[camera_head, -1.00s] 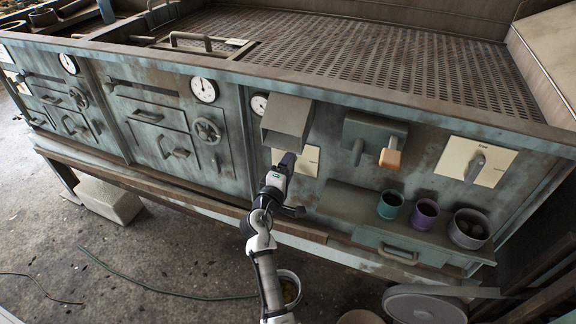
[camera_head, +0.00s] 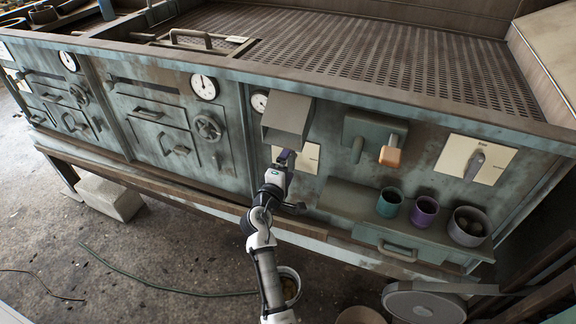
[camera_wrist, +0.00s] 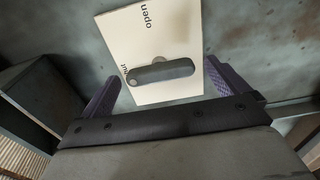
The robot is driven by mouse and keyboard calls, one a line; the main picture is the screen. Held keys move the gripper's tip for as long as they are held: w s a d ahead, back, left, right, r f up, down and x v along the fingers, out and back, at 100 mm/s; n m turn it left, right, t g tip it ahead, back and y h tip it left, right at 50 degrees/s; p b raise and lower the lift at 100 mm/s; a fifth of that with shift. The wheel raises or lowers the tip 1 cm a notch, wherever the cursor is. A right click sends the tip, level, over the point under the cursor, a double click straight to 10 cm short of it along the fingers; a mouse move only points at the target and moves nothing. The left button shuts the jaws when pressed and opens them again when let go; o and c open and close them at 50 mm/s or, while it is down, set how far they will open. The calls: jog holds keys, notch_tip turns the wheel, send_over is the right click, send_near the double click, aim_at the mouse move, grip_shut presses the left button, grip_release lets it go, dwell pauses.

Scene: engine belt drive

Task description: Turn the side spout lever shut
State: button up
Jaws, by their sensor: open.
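The side spout lever (camera_wrist: 165,72) is a dark grey bar on a cream plate (camera_wrist: 183,22) in the wrist view. It lies nearly crosswise there, its left end by the "shut" label; the "open" label is at the top. My gripper (camera_wrist: 161,80) is open, with a purple finger at each end of the bar. I cannot tell whether either finger touches it. In the head view my gripper (camera_head: 286,158) is in front of the cream plate (camera_head: 307,157), below the grey box-shaped spout (camera_head: 287,120), and hides the lever.
To the right are an orange-tipped handle (camera_head: 390,156), another cream plate with a lever (camera_head: 475,160), and a ledge with a teal cup (camera_head: 389,203), a purple cup (camera_head: 424,211) and a grey pot (camera_head: 468,226). A bucket (camera_head: 289,284) stands below on the floor.

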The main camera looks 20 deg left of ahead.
jog(key=shift+s, duration=0.1)
jog(key=shift+s+f, duration=0.15)
jog(key=shift+s, duration=0.2)
jog(key=s+b, duration=0.4)
jog(key=s, duration=0.9)
jog(key=shift+a, duration=0.2)
jog(key=shift+r, duration=0.2)
